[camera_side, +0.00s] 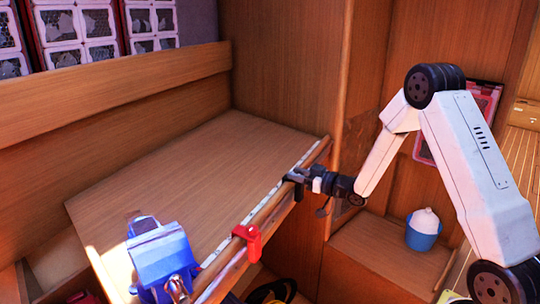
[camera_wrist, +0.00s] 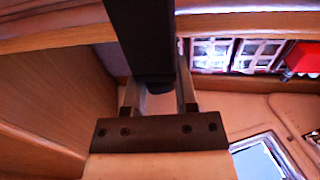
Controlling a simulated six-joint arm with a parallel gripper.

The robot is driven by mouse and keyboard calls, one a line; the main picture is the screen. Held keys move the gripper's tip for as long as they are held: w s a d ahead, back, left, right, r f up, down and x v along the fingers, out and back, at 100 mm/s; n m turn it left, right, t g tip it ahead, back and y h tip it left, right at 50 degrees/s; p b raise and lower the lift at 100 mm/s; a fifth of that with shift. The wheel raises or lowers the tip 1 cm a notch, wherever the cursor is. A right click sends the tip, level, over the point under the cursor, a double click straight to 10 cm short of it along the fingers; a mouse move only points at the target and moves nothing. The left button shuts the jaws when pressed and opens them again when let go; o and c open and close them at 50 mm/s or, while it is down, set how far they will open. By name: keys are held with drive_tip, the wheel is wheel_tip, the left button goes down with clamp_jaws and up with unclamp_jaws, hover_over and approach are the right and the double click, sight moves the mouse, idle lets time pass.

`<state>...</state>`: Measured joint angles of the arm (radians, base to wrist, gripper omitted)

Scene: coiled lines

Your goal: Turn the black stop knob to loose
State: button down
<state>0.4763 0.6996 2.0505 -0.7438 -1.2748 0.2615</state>
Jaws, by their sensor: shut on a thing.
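The black stop (camera_side: 291,179) sits on the front edge of the wooden bench, at the far end of the pale scale strip (camera_side: 243,222). My gripper (camera_side: 304,180) reaches it from the right, with the jaws shut at the stop. In the wrist view the black stop (camera_wrist: 143,38) fills the top middle as a dark upright block. Its round black knob (camera_wrist: 160,88) shows at the block's lower end, between the two fingers of my gripper (camera_wrist: 158,100), which are shut on it. The knob's marking and turn angle cannot be seen.
A red stop (camera_side: 250,240) sits nearer on the same edge; it also shows in the wrist view (camera_wrist: 303,59). A blue vise (camera_side: 160,258) stands at the bench's near end. The bench top (camera_side: 200,175) is clear. A blue tub (camera_side: 422,236) stands right of my gripper.

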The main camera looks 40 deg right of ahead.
drive_tip(key=n+g+y, duration=0.2)
drive_tip(key=y, duration=0.1)
drive_tip(key=n+g+y, duration=0.1)
drive_tip(key=n+y, duration=0.2)
drive_tip(key=y, duration=0.1)
drive_tip(key=shift+g+y, duration=0.3)
drive_tip(key=shift+g, duration=0.1)
drive_tip(key=shift+a+r+n+g+y, duration=0.1)
drive_tip(key=shift+n+g+y, duration=2)
drive_tip(key=shift+n+g, duration=0.45)
drive_tip(key=shift+g, duration=0.25)
drive_tip(key=shift+c, duration=1.9)
unclamp_jaws()
drive_tip(key=shift+s, duration=0.1)
drive_tip(key=v, duration=0.7)
drive_tip(key=shift+d, duration=0.4)
drive_tip(key=shift+f, duration=0.2)
